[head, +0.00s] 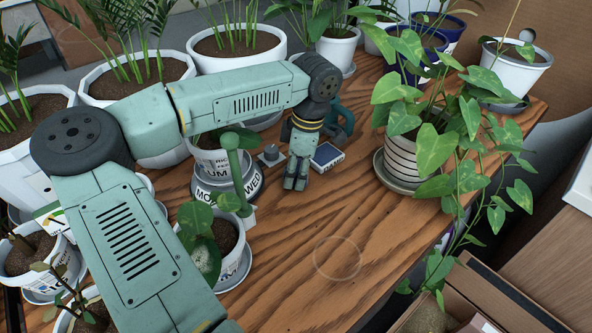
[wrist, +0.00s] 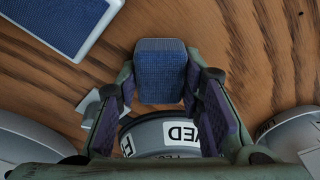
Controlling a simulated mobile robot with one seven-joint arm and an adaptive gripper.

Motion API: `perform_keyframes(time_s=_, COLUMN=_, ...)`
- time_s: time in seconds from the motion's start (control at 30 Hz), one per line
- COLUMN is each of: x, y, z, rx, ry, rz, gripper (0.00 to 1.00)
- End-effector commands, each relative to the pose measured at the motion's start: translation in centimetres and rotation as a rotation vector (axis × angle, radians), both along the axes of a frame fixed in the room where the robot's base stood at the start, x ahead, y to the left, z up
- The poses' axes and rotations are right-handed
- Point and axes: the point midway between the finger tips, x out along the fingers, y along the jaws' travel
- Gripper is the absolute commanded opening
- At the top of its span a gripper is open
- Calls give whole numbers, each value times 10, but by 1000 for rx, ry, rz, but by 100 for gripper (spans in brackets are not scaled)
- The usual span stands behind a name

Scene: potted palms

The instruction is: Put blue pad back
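In the wrist view, a small blue pad (wrist: 160,72) with a woven-looking face sits between my two fingertips. Both fingers appear to touch its sides. My gripper (head: 296,186) points down over the wooden table beside a grey-and-white lettered pot or saucer stand (head: 213,184), and it also shows in the wrist view (wrist: 161,85). In the head view, the small pad is hidden or too small to tell behind the fingers. A white-edged flat box with a blue top (head: 327,157) lies just right of my gripper; it also shows in the wrist view (wrist: 62,20).
A small grey object (head: 270,156) stands left of my gripper. A teal handled object (head: 341,122) is behind it. A leafy plant in a striped white pot (head: 405,158) stands to the right. Potted palms crowd the left and back.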

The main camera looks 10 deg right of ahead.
Motion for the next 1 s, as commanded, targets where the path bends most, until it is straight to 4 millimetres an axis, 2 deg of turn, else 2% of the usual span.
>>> perform_keyframes(time_s=0.3, x=0, y=0, z=0, rx=0, ry=0, rz=0, gripper=54)
perform_keyframes(time_s=0.67, x=0, y=0, z=5, rx=0, ry=0, rz=0, gripper=54)
perform_keyframes(time_s=0.77, x=1, y=-1, z=14, rx=1, ry=-2, rz=1, gripper=54)
perform_keyframes(time_s=1.0, x=0, y=-9, z=64, rx=1, ry=-3, rz=1, gripper=54)
